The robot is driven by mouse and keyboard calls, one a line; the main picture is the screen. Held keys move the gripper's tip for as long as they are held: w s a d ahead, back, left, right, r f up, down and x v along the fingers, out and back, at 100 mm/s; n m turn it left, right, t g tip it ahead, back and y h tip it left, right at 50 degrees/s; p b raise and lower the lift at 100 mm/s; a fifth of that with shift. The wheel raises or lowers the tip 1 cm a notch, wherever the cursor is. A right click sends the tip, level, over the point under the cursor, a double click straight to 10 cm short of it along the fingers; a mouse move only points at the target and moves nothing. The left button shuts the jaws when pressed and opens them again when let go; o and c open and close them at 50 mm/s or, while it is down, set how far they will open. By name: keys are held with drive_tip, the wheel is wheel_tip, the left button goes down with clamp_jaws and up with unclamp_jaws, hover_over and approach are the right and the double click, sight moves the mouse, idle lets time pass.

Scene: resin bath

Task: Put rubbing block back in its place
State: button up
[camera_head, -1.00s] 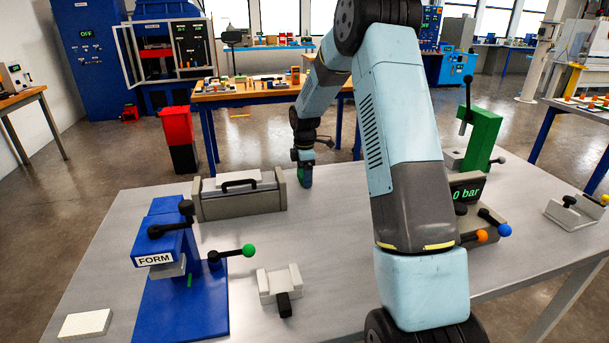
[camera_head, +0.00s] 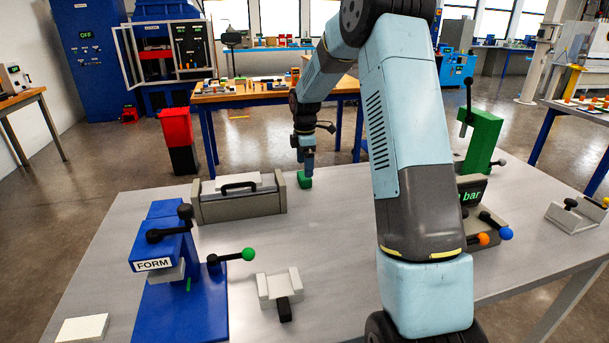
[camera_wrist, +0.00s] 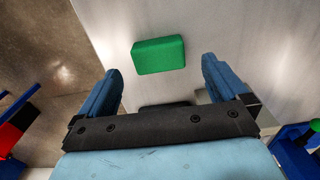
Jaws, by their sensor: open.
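The green block (camera_head: 305,181), which I take to be the rubbing block, lies on the grey table beside the right end of the grey box with the black handle. My gripper (camera_head: 307,168) is just above it, pointing down. In the wrist view, the green block (camera_wrist: 158,55) lies flat on the bare table, ahead of and between the two blue fingers. My gripper (camera_wrist: 161,66) is open with clear gaps to both sides of the block. Nothing is held. No marked place for the block is clear in these views.
The grey box (camera_head: 240,205) with a black handle stands just left of the block. The blue FORM press (camera_head: 163,245), a grey fixture (camera_head: 279,287) and a white slab (camera_head: 83,328) are nearer. A green lever press (camera_head: 484,140) stands right. The table's far edge is close.

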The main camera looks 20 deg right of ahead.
wheel_tip(320, 180, up, 7)
drive_tip(key=s+a+r+m+t, duration=0.1)
drive_tip(key=s+r+m, duration=0.3)
drive_tip(key=s+r, duration=0.45)
drive_tip(key=s+a+r+m+t, duration=0.15)
drive_tip(key=s+r+m, duration=0.35)
drive_tip(key=s, duration=0.7)
drive_tip(key=s+m+t, duration=0.3)
drive_tip(key=s+m, duration=0.5)
drive_tip(key=s, duration=1.4)
drive_tip(key=shift+s+r, duration=0.15)
drive_tip(key=shift+r, duration=0.05)
drive_tip(key=shift+c, duration=0.5)
